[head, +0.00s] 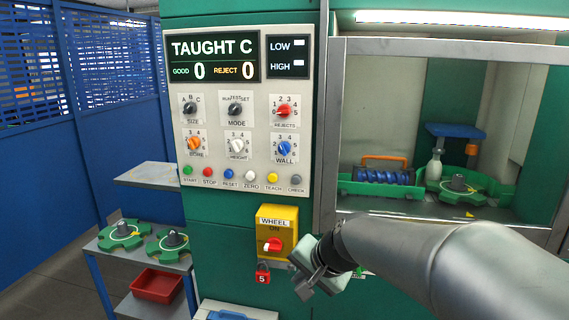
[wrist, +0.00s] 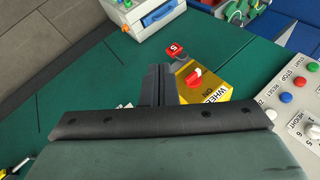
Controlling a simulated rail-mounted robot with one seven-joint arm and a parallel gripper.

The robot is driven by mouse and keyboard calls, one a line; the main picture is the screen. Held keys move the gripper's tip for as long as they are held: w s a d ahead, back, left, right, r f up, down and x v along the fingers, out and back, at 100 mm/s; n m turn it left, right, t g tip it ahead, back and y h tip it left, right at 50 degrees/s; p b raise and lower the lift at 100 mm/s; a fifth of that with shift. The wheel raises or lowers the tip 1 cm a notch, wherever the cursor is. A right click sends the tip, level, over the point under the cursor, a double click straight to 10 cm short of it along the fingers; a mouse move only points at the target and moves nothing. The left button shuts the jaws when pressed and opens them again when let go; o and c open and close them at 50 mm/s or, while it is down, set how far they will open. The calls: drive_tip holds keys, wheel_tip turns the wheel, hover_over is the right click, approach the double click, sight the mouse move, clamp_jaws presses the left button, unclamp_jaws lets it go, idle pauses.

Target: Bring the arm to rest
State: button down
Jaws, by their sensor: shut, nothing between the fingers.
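My gripper (head: 318,283) is in front of the green machine front, below and to the right of the yellow WHEEL switch box (head: 290,218). In the wrist view my gripper (wrist: 160,68) is shut and empty, its two dark fingers together. The WHEEL box with its red knob also shows in the wrist view (wrist: 213,92), just right of the fingers. A red padlock tag marked 5 (head: 262,272) hangs below the box. I cannot tell whether the fingers touch the machine.
A control panel (head: 244,182) reads TAUGHT C, GOOD 0, REJECT 0. To the right is a bay holding a green tray (head: 345,186) and a green star wheel (head: 490,189). At left, a shelf (head: 92,247) bears two green wheels above a red bin (head: 157,285). A blue partition stands far left.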

drive_tip(key=s+d+f+n+g+h, duration=0.1)
drive_tip(key=s+d+f+n, duration=0.1)
drive_tip(key=s, duration=0.5)
drive_tip(key=s+d+f+n+g+h, duration=0.2)
drive_tip(key=s+d+f, duration=0.2)
drive_tip(key=s, duration=0.3)
drive_tip(key=s+d+f+n+g+h, duration=0.1)
drive_tip(key=s+d+f+n+g, duration=0.1)
drive_tip(key=s+d, duration=0.3)
drive_tip(key=shift+s+f+h, duration=0.3)
drive_tip(key=shift+s+f, duration=0.1)
drive_tip(key=shift+s, duration=0.8)
